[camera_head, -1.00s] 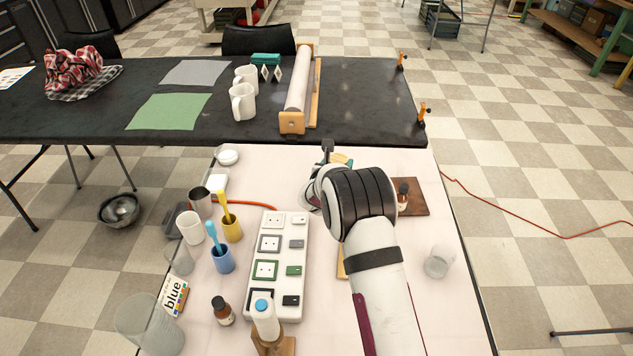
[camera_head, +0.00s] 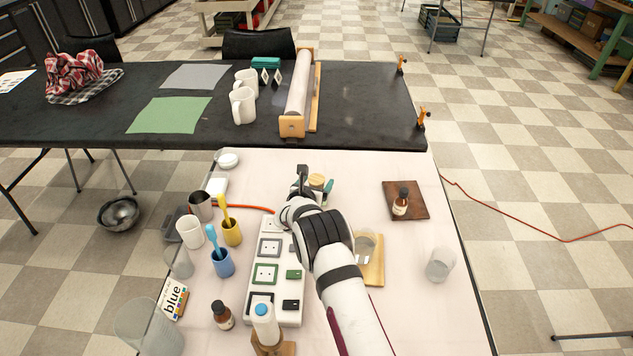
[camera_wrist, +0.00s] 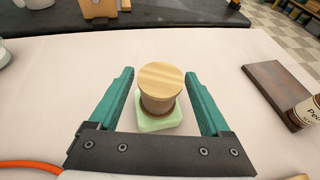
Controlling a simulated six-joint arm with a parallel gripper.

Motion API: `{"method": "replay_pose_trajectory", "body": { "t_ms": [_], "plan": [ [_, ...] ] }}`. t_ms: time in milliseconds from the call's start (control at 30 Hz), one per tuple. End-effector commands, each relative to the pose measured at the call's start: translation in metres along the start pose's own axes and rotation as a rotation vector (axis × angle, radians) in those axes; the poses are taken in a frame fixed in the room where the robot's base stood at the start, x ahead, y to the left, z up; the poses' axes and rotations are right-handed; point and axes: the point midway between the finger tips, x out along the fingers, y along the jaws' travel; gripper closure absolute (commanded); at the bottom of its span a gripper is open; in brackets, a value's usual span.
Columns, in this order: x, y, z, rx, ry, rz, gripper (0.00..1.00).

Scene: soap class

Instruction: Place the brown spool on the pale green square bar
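The brown spool (camera_wrist: 158,103), with a pale wooden top, stands upright on the pale green square bar (camera_wrist: 159,124) in the wrist view. The bar's near edge and corners show beneath it. My gripper (camera_wrist: 160,85) is open, with one teal finger on each side of the spool and a gap on both sides. In the head view, the spool's round top (camera_head: 317,180) shows just right of my gripper's dark end (camera_head: 303,178). The bar is mostly hidden there.
A brown board (camera_head: 418,212) with a small bottle (camera_head: 401,202) lies to the right. A wooden tray (camera_head: 373,272) is beside my arm. A white panel with sockets (camera_head: 290,316) and several cups stand left. A clear glass (camera_head: 440,264) stands right; the table between is free.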

Motion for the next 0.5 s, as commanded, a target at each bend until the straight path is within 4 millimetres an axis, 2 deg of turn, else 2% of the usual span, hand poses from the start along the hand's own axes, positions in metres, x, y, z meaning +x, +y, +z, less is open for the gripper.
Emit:
{"method": "replay_pose_trajectory", "body": {
  "t_ms": [333,433,500],
  "plan": [
    [-0.002,0.0,0.003,0.0,0.0,0.0,0.12],
    [-0.015,0.001,0.003,-0.002,0.001,0.0,0.12],
    [-0.032,0.001,0.004,-0.002,0.0,0.002,0.12]
  ]
}}
